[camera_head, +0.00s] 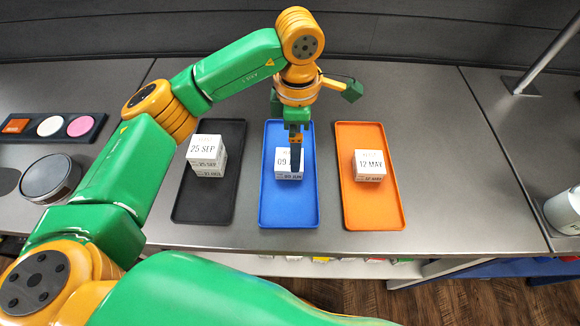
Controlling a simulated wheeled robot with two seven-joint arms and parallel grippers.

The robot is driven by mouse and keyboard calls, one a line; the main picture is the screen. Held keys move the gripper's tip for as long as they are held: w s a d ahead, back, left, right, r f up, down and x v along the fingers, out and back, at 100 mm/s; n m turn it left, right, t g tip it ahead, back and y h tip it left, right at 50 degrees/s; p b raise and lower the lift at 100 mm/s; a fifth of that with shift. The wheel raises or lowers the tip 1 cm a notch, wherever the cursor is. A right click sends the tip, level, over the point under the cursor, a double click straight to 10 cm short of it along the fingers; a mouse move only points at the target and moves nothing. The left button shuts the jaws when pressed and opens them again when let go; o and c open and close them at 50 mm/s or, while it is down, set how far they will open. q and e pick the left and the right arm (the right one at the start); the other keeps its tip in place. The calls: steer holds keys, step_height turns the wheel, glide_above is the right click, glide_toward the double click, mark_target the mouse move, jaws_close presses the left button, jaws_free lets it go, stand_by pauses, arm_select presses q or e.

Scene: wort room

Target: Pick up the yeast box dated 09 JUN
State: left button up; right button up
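The white yeast box dated 09 JUN (284,170) sits on the blue tray (290,211) in the middle of the counter. Its top print reads "09 J", with the rest hidden behind a finger; a smaller date shows on its front. My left gripper (295,157) points down right at this box, its dark finger overlapping the box's top. The fingers line up in this view, so I cannot tell whether they are apart or touch the box. My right gripper is not in view.
A white box dated 25 SEP (202,149) stands on a black tray (203,209) at left. One dated 12 MAY (369,165) stands on an orange tray (374,213) at right. A dark holder with coloured discs (50,126) and a round lidded container (46,178) lie far left.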

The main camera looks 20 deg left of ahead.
mark_target(289, 164)
arm_select(q)
steer(key=f+p, duration=0.1)
steer(key=f, duration=0.1)
steer(key=f+p, duration=0.2)
steer(key=f, duration=0.1)
steer(key=shift+s+a+f, duration=0.15)
steer(key=shift+s+f, duration=0.05)
steer(key=shift+f, duration=0.4)
steer(key=c, duration=1.4)
steer(key=shift+r, duration=0.1)
